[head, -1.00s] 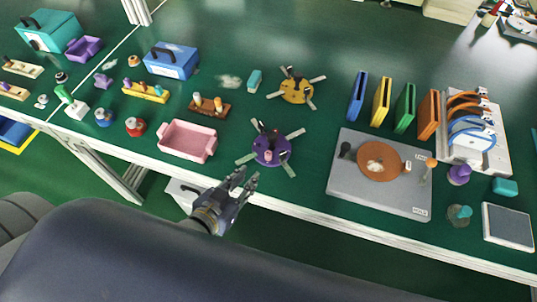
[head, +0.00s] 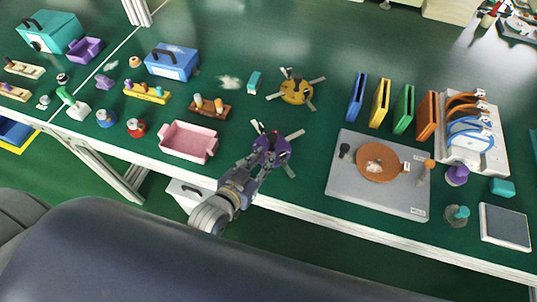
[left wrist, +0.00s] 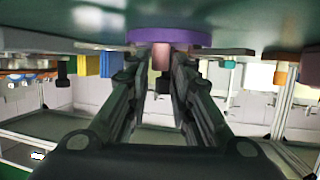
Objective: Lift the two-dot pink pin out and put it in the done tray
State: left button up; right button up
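A purple round fixture (head: 285,146) with metal arms stands near the table's front edge, partly hidden by my left gripper (head: 268,148). In the left wrist view the purple disc (left wrist: 185,37) is at the top, with a pink pin (left wrist: 160,57) against it. The fingers of my left gripper (left wrist: 156,72) are apart, one on each side of the pink pin; I cannot tell whether they touch it. A black peg (left wrist: 164,82) shows behind. I cannot make out dots on the pin. A pink open tray (head: 188,141) stands empty left of the fixture. My right gripper is not in view.
A yellow round fixture (head: 297,92) stands behind the purple one. A grey plate with an orange disc (head: 378,163) is to the right. A brown rack with pegs (head: 209,108) stands behind the pink tray. Bare green table lies between the pink tray and purple fixture.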

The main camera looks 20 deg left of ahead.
pick_arm(q)
jog(key=shift+x, duration=1.1)
grip_shut()
jog(key=shift+r, duration=0.1)
